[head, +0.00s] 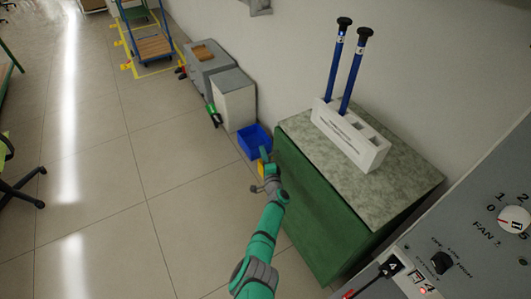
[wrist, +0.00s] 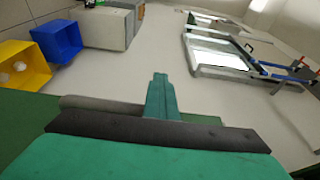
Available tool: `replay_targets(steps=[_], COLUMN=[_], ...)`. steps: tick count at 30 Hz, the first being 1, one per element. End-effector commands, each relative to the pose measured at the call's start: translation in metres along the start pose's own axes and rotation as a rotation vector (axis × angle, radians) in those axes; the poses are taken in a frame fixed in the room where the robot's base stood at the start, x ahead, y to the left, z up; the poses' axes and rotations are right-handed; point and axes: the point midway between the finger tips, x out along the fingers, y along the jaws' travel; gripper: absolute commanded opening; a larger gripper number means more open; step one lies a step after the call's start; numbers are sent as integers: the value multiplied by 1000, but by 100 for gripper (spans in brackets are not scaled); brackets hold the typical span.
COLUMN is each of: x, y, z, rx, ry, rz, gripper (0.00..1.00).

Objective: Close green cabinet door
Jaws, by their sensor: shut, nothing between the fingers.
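The green cabinet (head: 315,205) stands against the wall under a speckled grey top, its green front facing left in the head view. My gripper (head: 265,158) is at the far end of that front, close beside its edge. I cannot tell whether it touches the door, or whether the door is fully shut or slightly ajar. In the wrist view my gripper's green fingers (wrist: 160,92) are together and empty. A green surface (wrist: 18,135), likely the cabinet door, shows at the lower left. My forearm hides part of the floor in front of the cabinet.
A white rack (head: 350,140) with two blue rods stands on the cabinet top. A blue bin (head: 254,141) and a yellow bin (wrist: 22,68) sit beyond my gripper. A grey-white box (head: 234,102) is behind them. A control panel (head: 465,240) is at right.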

Motion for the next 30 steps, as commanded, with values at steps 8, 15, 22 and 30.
replay_targets(steps=[8, 15, 22, 30], x=[-4, -5, -8, -13], y=[-14, -13, -8, -3], z=[-48, -43, -10, 42], rx=[7, 6, 4, -4], ry=[85, 81, 54, 19], rz=[-12, -12, -9, -3], gripper=[0, 0, 0, 0])
